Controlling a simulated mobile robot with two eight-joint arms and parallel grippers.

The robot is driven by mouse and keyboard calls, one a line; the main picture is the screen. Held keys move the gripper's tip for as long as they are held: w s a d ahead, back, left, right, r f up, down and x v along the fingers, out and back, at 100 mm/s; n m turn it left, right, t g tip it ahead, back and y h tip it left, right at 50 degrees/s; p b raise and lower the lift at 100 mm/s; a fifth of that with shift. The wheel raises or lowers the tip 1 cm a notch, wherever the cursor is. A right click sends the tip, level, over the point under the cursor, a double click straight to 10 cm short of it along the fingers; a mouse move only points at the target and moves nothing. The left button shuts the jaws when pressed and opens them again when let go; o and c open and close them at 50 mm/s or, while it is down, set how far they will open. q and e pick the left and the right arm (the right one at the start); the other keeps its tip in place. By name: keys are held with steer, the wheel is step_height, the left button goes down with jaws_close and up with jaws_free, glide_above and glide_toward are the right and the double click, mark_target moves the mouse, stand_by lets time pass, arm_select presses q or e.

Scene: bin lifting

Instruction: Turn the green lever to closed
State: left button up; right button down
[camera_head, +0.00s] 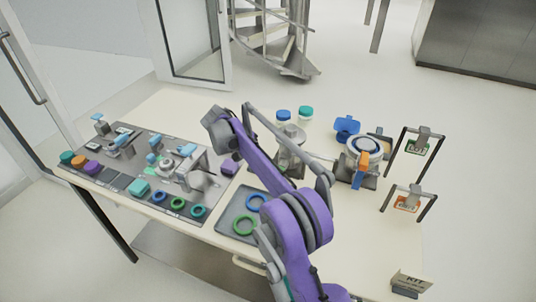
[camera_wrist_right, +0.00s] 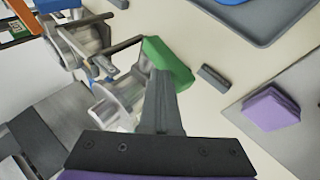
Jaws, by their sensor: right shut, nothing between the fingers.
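The green lever (camera_wrist_right: 170,63) shows in the right wrist view as a green block-shaped handle beside a grey metal valve body (camera_wrist_right: 112,102). My right gripper (camera_wrist_right: 160,82) is shut and empty, its fingertips at the near edge of the green handle; I cannot tell whether they touch it. In the head view my purple right arm crosses the middle of the table. The metal valve (camera_head: 290,150) stands behind it, and the green lever and my right fingertips are hidden there. My left gripper is not in view.
A board with rings and blocks (camera_head: 122,186) lies on the left of the table. A grey tray (camera_head: 225,220) with rings is beside my arm. A purple block (camera_wrist_right: 272,109) lies to the right in the wrist view.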

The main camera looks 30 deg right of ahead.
steer(key=shift+w+a+f, duration=0.45)
steer(key=shift+w+f, duration=0.05)
steer(key=shift+f, duration=0.25)
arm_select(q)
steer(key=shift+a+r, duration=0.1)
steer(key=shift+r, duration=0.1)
arm_select(e)
steer(key=shift+a+f, duration=0.15)
steer(key=shift+f, duration=0.15)
steer(key=shift+a+f, duration=0.15)
steer(key=shift+f, duration=0.1)
steer(key=shift+r, duration=0.1)
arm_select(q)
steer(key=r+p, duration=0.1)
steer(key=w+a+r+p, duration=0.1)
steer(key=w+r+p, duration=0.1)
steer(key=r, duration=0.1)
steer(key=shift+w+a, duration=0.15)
arm_select(e)
steer(key=w+v, duration=0.2)
steer(key=v, duration=1)
steer(key=shift+a, duration=0.25)
